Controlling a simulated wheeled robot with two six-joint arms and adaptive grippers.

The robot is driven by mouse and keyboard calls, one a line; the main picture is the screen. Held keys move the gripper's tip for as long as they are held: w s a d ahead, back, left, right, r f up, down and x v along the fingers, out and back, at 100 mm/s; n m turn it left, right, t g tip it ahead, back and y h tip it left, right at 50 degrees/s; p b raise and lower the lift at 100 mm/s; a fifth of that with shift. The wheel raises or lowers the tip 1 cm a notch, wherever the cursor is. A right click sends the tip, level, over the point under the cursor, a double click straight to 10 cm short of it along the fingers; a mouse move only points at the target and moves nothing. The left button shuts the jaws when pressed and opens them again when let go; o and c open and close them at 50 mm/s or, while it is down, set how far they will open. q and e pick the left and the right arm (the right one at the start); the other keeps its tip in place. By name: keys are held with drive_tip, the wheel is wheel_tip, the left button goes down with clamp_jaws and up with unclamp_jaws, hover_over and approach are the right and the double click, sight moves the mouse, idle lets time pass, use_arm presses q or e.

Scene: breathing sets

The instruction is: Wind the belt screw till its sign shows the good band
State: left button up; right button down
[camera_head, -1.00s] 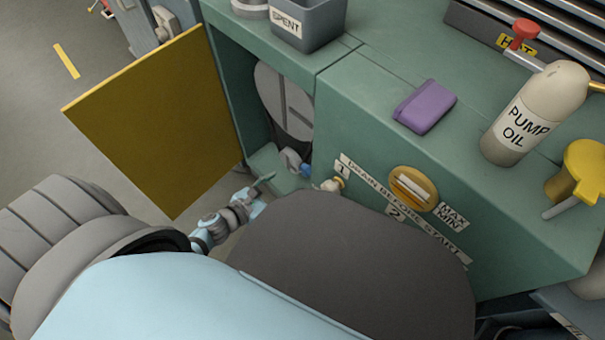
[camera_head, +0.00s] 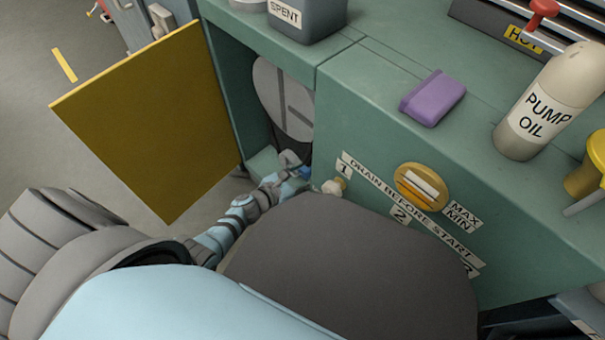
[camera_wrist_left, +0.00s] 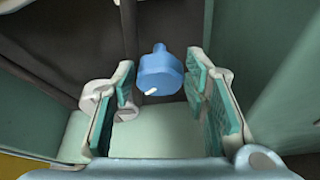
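A blue knob with a small white pointer, seemingly the belt screw (camera_wrist_left: 158,74), sits inside the open cabinet of the green machine. In the head view only a bit of blue shows there, mostly hidden by my left gripper (camera_head: 292,182). In the left wrist view my left gripper (camera_wrist_left: 162,92) is open, with its teal-padded fingers on either side of the knob and gaps between. The knob lies ahead of or between the fingertips; I cannot tell how deep. No banded sign for the screw can be made out. My right gripper is not in view.
The yellow door (camera_head: 150,120) hangs open on the left. A pale drain tap (camera_head: 333,186) and a yellow gauge (camera_head: 421,187) are on the machine's front, close right. A purple block (camera_head: 433,98), pump oil bottle (camera_head: 545,105) and spent bin (camera_head: 308,20) stand on top.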

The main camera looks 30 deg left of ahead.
use_arm(q)
drive_tip(key=c, duration=0.6)
drive_tip(key=shift+c, duration=0.2)
drive_tip(key=shift+n+h, duration=0.3)
drive_tip(key=shift+n, duration=0.2)
drive_tip(key=shift+a+f+n+g+h, duration=0.15)
drive_tip(key=shift+n+g+h, duration=0.15)
drive_tip(key=shift+n+h, duration=0.35)
drive_tip(key=shift+n, duration=0.35)
drive_tip(key=shift+a+n+g+h+b, duration=0.1)
drive_tip(key=shift+n+g+h+b, duration=0.2)
drive_tip(key=shift+n+h+b, duration=0.85)
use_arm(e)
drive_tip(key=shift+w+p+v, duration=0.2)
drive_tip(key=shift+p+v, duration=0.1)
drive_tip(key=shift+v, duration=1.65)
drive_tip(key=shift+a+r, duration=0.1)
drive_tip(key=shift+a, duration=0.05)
